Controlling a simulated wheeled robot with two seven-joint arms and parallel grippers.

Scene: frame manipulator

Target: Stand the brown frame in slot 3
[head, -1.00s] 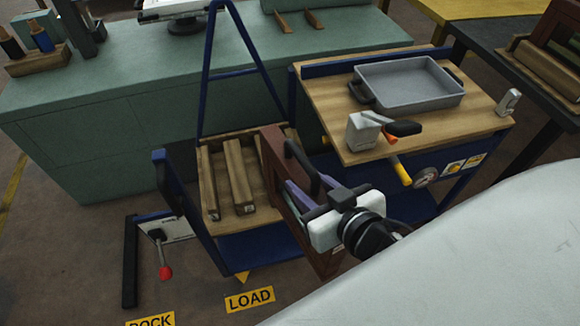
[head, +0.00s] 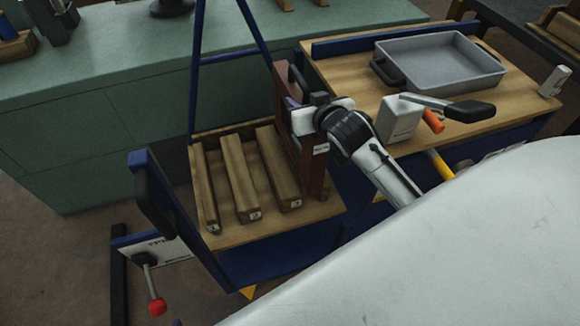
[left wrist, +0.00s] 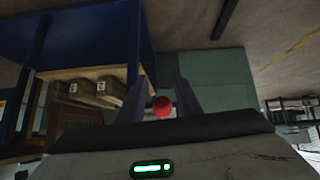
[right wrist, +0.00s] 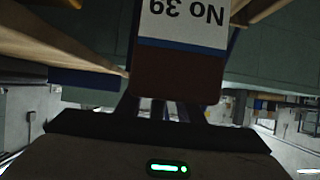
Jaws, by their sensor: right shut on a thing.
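The reddish-brown frame (head: 318,176) is upright on the right side of the wooden rack, just right of the bar labelled 3 (head: 278,172). I cannot tell whether its lower edge touches the rack floor. My right gripper (head: 292,104) is shut on the frame. In the right wrist view the brown frame (right wrist: 178,80) bears a white "No 39" label, and my right gripper (right wrist: 165,108) grips its edge. My left gripper (left wrist: 160,92) is open and empty; a red knob (left wrist: 162,106) shows between its fingers. It is out of the head view.
The rack's bars 1 (head: 204,190) and 2 (head: 240,180) stand left of bar 3. A bench at right holds a grey tray (head: 440,62), a white block (head: 400,118) and a black-handled tool (head: 470,110). A blue post (head: 196,70) rises behind the rack. A red-knobbed lever (head: 157,306) is at lower left.

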